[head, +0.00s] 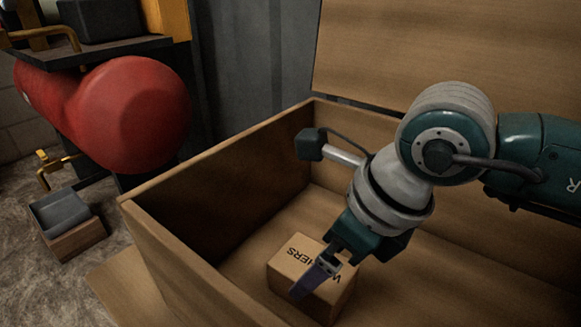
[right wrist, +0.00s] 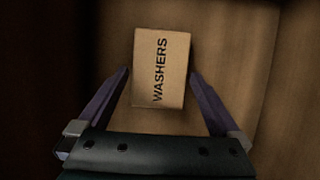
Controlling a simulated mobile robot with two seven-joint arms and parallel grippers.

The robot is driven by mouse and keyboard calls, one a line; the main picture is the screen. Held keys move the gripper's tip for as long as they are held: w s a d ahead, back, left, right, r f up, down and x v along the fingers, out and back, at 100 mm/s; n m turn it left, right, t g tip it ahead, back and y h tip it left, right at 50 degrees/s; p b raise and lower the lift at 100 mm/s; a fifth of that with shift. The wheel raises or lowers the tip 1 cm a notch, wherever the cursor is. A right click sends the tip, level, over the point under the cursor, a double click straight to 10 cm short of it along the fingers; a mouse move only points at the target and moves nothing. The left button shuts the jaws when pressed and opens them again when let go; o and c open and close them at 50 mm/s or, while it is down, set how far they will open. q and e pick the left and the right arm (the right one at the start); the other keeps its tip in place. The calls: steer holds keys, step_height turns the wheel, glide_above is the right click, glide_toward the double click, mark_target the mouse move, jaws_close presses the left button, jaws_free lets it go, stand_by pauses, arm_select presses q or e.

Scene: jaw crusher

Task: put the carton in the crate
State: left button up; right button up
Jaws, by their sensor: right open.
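The carton (head: 290,258) is a small brown box lettered WASHERS. It rests on the floor inside the large open wooden crate (head: 185,271). My right gripper (head: 315,277) reaches down into the crate over the carton and hides part of its top and right side. In the right wrist view the carton (right wrist: 160,68) shows between and beyond the two spread fingers of my right gripper (right wrist: 160,82), with gaps on both sides. My right gripper is open and empty. My left gripper is not in view.
The crate's lid (head: 400,50) stands raised at the back. A red cylindrical tank (head: 135,115) is to the left of the crate. A small open box (head: 68,225) sits on the floor at the far left. The crate's floor left of the carton looks clear.

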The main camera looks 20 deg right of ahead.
steer(key=p+v, duration=0.3)
steer(key=v, duration=0.4)
steer(key=shift+r, duration=0.1)
steer(key=shift+s+d+r, duration=0.1)
steer(key=shift+s+r, duration=0.1)
steer(key=shift+r, duration=0.1)
